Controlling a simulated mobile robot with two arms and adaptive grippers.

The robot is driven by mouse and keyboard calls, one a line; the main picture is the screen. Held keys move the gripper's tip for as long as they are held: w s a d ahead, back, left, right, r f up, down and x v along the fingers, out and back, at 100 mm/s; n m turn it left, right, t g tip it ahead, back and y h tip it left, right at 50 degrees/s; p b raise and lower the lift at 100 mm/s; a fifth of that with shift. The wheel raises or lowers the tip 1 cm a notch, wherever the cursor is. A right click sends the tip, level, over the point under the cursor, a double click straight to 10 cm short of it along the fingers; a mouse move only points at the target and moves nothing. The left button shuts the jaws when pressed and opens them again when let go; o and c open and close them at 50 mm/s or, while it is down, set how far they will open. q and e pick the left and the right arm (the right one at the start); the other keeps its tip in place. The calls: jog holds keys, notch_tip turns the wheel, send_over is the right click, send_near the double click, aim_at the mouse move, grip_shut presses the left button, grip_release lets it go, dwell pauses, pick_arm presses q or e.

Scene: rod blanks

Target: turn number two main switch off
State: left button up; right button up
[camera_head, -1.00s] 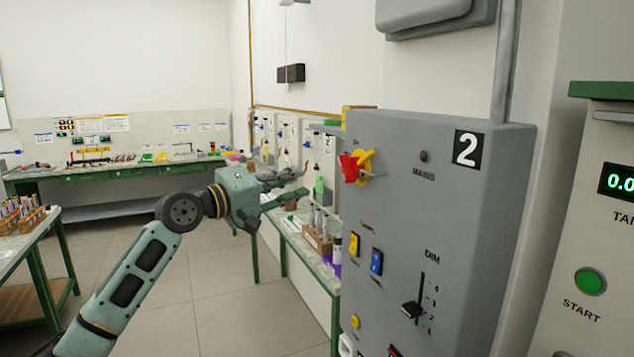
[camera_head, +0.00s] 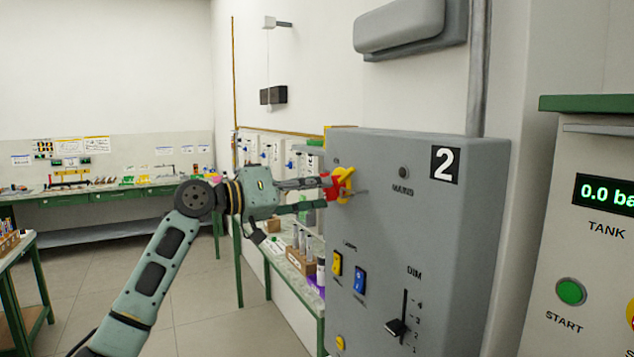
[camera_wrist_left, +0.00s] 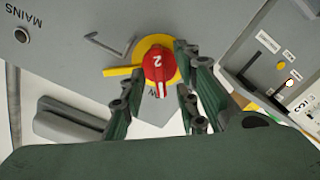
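My right gripper is not in view.
Below the handle are a yellow rocker (camera_head: 337,263), a blue rocker (camera_head: 360,279) and a DIM slider (camera_head: 397,327). A tank panel with a green START button (camera_head: 571,291) stands at right. A bench with bottles (camera_head: 310,268) is behind my gripper.

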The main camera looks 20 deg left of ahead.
pick_arm(q)
jog(key=shift+w+d, duration=0.2)
grip_shut()
dwell(0.6)
